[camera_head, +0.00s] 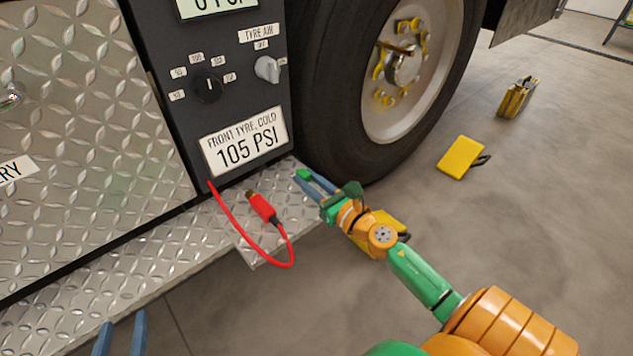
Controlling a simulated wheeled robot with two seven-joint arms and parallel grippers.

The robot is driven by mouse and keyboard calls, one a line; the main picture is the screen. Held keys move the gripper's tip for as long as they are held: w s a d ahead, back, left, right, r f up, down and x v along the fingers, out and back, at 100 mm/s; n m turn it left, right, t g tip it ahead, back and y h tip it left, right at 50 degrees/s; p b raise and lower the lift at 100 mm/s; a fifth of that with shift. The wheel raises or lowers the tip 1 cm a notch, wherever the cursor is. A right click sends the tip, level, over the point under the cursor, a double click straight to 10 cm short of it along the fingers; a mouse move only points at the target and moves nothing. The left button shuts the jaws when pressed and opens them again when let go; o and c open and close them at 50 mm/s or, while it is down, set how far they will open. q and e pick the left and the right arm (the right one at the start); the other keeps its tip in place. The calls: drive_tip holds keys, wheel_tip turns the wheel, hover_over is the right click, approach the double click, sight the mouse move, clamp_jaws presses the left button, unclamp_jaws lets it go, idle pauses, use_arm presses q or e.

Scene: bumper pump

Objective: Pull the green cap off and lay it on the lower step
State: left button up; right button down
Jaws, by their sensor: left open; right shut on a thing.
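The small green cap (304,173) is between the blue fingertips of my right gripper (306,177), which is shut on it. They are over the right part of the diamond-plate lower step (240,228), close to the tyre; I cannot tell whether the cap touches the step. My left gripper (120,338) shows only its two blue fingers at the bottom left edge, apart and empty. A red hose (234,229) hangs from the panel, with its red end fitting (262,207) on or just above the step.
The dark panel (165,60) with knobs and a 105 PSI label (245,142) stands behind the step. A large tyre (335,100) is just right of it. Yellow blocks (461,158) lie on the floor. The step's left part (120,275) is clear.

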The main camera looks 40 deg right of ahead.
drive_tip(key=shift+f+b, duration=0.85)
drive_tip(key=shift+f, duration=0.05)
drive_tip(key=shift+f+b, duration=0.65)
use_arm(q)
drive_tip(key=s+r+m+t+h, duration=0.1)
drive_tip(key=s+r+t+h, duration=0.1)
drive_tip(key=r+t, duration=0.4)
drive_tip(key=s+d+r+m+t+h, duration=0.1)
drive_tip(key=s+r+t+h, duration=0.2)
drive_tip(key=r, duration=1)
drive_tip(key=shift+s+d+r+t+h, duration=0.25)
drive_tip(key=shift+t+h, duration=0.25)
drive_tip(key=shift+t, duration=0.9)
use_arm(e)
drive_tip(key=c, duration=0.6)
unclamp_jaws()
use_arm(q)
drive_tip(key=shift+y, duration=0.3)
use_arm(e)
drive_tip(key=shift+s, duration=0.1)
